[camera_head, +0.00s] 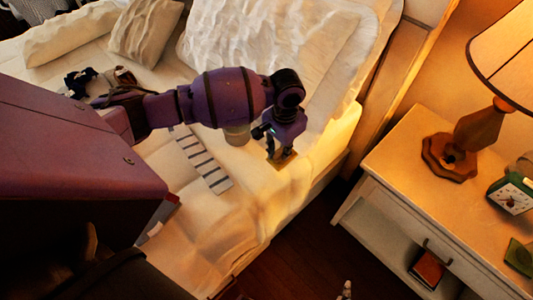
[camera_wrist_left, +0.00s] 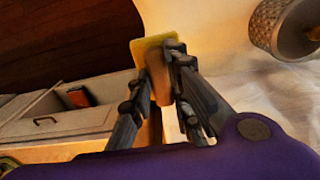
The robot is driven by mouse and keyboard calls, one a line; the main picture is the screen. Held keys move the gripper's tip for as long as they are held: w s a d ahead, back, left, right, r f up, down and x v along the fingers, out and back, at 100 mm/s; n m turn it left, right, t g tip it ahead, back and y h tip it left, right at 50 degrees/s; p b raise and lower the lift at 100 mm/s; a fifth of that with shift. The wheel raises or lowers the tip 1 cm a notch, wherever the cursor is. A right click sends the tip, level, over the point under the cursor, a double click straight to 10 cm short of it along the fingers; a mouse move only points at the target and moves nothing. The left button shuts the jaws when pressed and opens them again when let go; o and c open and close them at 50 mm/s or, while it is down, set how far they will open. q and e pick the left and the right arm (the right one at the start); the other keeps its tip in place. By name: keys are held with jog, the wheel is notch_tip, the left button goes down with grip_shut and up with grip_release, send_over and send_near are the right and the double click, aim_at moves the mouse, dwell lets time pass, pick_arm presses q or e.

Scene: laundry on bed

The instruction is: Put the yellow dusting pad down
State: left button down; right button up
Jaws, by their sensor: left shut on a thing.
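The yellow dusting pad (camera_wrist_left: 151,47) is between the fingertips of my left gripper (camera_wrist_left: 163,72) in the left wrist view. In the head view a small part of the pad (camera_head: 283,161) shows just below the left gripper (camera_head: 277,148), over the bed's right edge. The left gripper is shut on the pad. I cannot tell whether the pad touches the bed (camera_head: 258,205). My right gripper is not in view.
A striped item (camera_head: 201,158) lies on the bed beside my left arm. Dark clothing (camera_head: 85,80) lies farther left. A nightstand (camera_head: 405,165) with a lamp (camera_head: 475,135) and a clock (camera_head: 512,194) stands at the right, its drawer open. Dark floor lies between.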

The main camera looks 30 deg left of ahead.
pick_arm(q)
jog(key=a+f, duration=0.1)
jog(key=w+a+f, duration=0.1)
jog(key=a+f, duration=0.3)
jog(key=shift+w+a+f+b, duration=0.1)
jog(key=shift+w+f+b, duration=0.1)
jog(key=shift+w+b, duration=0.15)
jog(key=shift+w+a+f, duration=0.2)
jog(key=shift+a+f, duration=0.35)
jog(key=shift+f, duration=0.1)
notch_tip(320, 180, down, 3)
jog(key=shift+a+r, duration=0.1)
jog(key=shift+r, duration=0.1)
jog(key=shift+f, duration=0.35)
jog(key=shift+w+r, duration=0.1)
jog(key=c, duration=1.6)
grip_release()
jog(key=shift+f, duration=0.2)
jog(key=shift+c, duration=0.2)
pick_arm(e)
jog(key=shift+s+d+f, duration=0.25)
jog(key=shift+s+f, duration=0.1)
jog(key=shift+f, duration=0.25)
